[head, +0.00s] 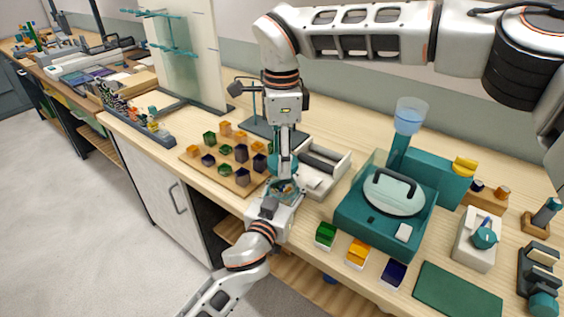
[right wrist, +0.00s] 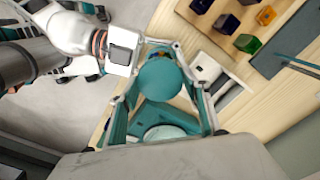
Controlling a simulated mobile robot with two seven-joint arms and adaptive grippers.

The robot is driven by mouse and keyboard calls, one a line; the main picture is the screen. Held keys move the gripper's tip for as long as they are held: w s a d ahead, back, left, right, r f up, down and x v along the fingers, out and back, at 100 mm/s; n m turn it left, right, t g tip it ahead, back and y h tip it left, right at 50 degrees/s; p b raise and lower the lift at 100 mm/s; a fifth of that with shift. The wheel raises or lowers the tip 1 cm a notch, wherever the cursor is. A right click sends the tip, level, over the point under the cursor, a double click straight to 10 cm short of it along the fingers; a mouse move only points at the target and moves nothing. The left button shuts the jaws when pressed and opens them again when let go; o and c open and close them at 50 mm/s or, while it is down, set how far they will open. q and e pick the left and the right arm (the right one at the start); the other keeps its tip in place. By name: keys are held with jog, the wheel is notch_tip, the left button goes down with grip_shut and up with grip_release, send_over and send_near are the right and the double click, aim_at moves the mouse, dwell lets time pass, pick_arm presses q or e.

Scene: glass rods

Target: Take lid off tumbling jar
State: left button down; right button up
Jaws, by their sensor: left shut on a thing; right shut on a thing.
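A clear jar (head: 285,189) with small coloured pieces inside is held by my left gripper (head: 280,194), which comes up from the bottom left. The round teal lid (head: 283,166) sits between the fingers of my right gripper (head: 284,170), which points down over the jar. In the right wrist view the lid (right wrist: 165,80) lies between the two teal-padded fingers and covers most of the jar. In the head view the lid shows just above the jar; I cannot tell whether they touch.
A wooden board (head: 190,158) with several coloured blocks lies left. A white open tray (head: 335,168) is behind the jar. A teal machine (head: 350,212) with a pale handled cover stands right. Small colour trays (head: 358,255) and a green mat (head: 455,292) are along the front edge.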

pick_arm(q)
jog(key=c, duration=1.1)
grip_release()
